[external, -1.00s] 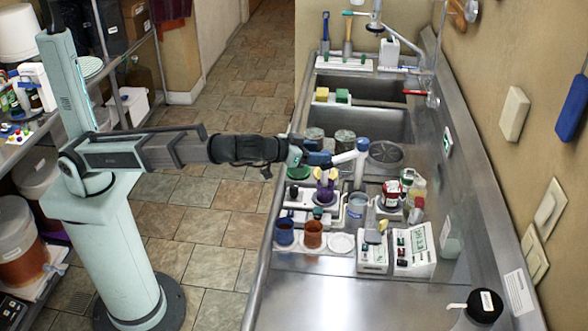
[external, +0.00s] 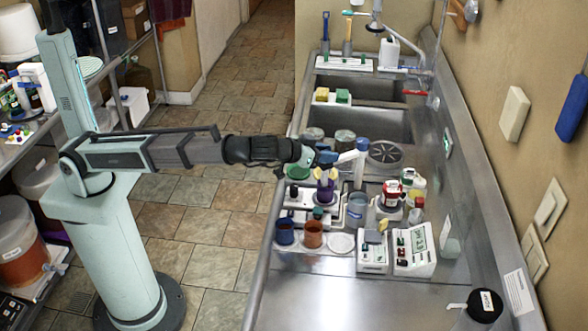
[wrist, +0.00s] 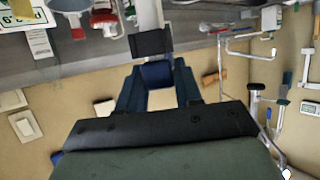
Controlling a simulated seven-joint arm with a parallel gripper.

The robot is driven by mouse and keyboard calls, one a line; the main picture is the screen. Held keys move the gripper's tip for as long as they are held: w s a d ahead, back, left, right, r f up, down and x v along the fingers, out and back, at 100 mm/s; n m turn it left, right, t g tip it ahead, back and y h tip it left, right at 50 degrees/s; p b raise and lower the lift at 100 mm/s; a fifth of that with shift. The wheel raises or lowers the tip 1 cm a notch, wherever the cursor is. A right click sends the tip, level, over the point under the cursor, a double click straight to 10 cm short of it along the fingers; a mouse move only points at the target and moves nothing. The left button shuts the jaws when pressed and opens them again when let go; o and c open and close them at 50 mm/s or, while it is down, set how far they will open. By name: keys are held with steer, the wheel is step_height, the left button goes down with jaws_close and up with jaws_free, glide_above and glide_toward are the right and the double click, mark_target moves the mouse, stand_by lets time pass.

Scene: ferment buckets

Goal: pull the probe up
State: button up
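A pale upright stem (external: 358,172) with a blue top (external: 362,144) stands by a clear beaker (external: 357,206); it looks like the probe or its holder, and I cannot tell which. My gripper (external: 330,158) is level with its upper part, reaching in from the left. In the wrist view, my two blue fingers (wrist: 158,88) stand apart on either side of a blue block. A dark block (wrist: 150,43) and a pale stem (wrist: 149,13) lie beyond it. Whether the fingers press on the blue block is unclear. The probe's lower end is hidden.
A red-labelled jar (external: 391,192) stands right of the stem.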

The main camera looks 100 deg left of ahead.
jaws_close()
steer(key=shift+r, duration=3)
steer(key=shift+o, duration=1.2)
jaws_free()
steer(key=shift+r, duration=0.15)
steer(key=shift+o, duration=1.3)
steer(key=v, duration=1.3)
steer(key=shift+s+d, duration=0.2)
steer(key=shift+s, duration=0.1)
